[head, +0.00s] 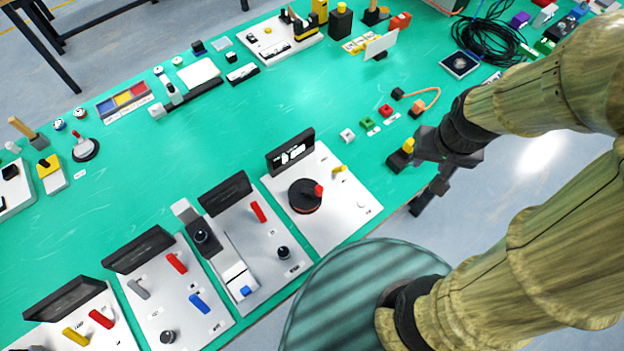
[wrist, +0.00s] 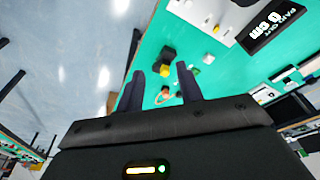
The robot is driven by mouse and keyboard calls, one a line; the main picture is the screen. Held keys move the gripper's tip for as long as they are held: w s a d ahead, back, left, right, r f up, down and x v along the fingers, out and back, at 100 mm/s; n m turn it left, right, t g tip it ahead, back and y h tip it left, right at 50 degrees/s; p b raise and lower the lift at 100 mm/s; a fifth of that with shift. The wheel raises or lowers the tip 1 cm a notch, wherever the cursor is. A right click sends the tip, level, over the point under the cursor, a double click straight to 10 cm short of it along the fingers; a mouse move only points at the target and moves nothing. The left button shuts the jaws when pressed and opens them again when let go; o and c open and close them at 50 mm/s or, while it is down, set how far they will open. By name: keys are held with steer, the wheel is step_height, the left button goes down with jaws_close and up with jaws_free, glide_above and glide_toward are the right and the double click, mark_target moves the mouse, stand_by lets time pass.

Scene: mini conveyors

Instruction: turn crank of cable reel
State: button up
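The cable reel is a black disc (head: 305,196) with a red crank knob (head: 319,190), mounted on a white panel (head: 343,222) at the front right of the bench. A black display (head: 290,153) stands at the panel's back edge. In the wrist view the display (wrist: 270,24) reads "0 cm", and part of the white panel (wrist: 207,12) shows at the top. My gripper (head: 418,185) is right of the panel, apart from the reel, near the bench edge. In the wrist view its two fingers (wrist: 160,80) are spread with nothing held between them.
A black block with a yellow top (head: 400,157) stands on the bench beside my gripper. Small coloured blocks (head: 386,111) and an orange cable (head: 433,97) lie behind it. Other switch panels (head: 265,245) stand left of the reel. Green bench surface (head: 200,130) is clear behind them.

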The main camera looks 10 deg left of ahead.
steer(key=shift+w, duration=0.1)
steer(key=shift+o, duration=0.7)
steer(key=n+g+b, duration=0.3)
steer(key=n+b, duration=0.2)
steer(key=n, duration=0.4)
glide_above(319, 188)
step_height(319, 188, down, 6)
step_height(319, 188, down, 17)
steer(key=shift+f+b, duration=0.2)
steer(key=shift+b, duration=1)
